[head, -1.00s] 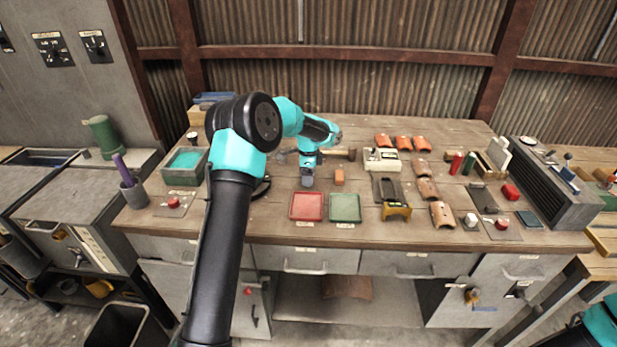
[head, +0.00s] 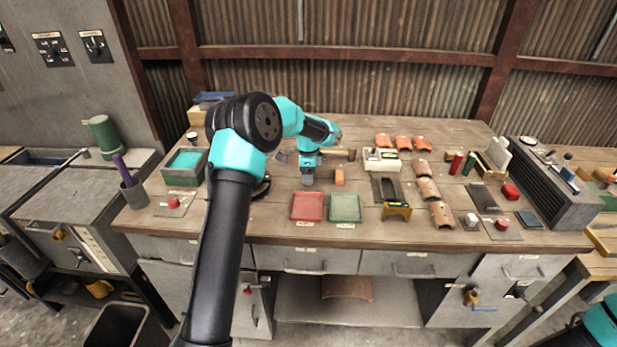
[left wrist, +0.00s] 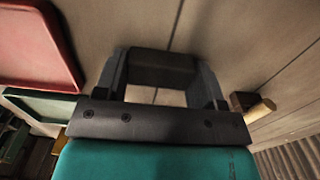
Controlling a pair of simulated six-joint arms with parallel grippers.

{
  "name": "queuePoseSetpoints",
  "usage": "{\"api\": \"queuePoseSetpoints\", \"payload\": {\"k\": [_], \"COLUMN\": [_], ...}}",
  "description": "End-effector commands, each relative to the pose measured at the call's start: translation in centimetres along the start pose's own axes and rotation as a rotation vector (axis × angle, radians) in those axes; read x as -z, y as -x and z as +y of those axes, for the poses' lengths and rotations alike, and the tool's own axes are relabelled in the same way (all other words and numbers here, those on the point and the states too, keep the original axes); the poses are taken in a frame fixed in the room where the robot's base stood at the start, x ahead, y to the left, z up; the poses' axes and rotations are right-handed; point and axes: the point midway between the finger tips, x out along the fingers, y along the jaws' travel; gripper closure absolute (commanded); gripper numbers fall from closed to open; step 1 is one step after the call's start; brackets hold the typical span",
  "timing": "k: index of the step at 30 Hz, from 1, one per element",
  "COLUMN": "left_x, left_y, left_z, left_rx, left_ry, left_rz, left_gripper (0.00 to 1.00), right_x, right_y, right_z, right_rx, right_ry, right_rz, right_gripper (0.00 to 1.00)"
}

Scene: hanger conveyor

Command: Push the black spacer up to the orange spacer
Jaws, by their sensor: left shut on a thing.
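The orange spacer (head: 339,177) stands on the bench just right of my left gripper (head: 307,179), behind the red and green trays, with a gap between them. In the left wrist view, my left gripper is shut on a dark block (left wrist: 162,68), which looks like the black spacer and spans the space between its two grey fingers. In the head view the gripper hides most of this block. I do not make out the orange spacer in the left wrist view. My right gripper is out of view.
The red tray (head: 307,206) and green tray (head: 345,207) lie in front of the gripper. A wooden handle (head: 338,153) lies behind it.

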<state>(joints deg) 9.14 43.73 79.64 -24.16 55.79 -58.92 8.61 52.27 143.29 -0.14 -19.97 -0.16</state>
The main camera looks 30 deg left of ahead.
Motion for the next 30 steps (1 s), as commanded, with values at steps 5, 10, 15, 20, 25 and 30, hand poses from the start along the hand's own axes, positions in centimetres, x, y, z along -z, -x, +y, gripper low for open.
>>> {"api": "queuePoseSetpoints", "payload": {"k": [5,10,15,20,25,30], "left_x": [0.0,0.3,0.7,1.1,1.5,1.9], "left_y": [0.0,0.0,0.0,0.0,0.0,0.0], "left_z": [0.0,0.0,0.0,0.0,0.0,0.0], "left_rx": [0.0,0.0,0.0,0.0,0.0,-0.001], "left_ry": [0.0,-0.001,-0.001,-0.001,-0.001,0.0], "left_rz": [0.0,0.0,0.0,0.0,0.0,0.0], "left_gripper": [0.54,0.54,0.54,0.54,0.54,0.54], "right_x": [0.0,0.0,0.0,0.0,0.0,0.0], "right_y": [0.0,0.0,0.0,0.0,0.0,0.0], "right_z": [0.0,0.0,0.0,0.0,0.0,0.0], "right_rx": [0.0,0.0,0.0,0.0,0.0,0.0], "right_ry": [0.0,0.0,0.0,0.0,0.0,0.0], "right_rz": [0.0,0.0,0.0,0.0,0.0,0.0], "right_gripper": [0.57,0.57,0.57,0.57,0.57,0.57]}}
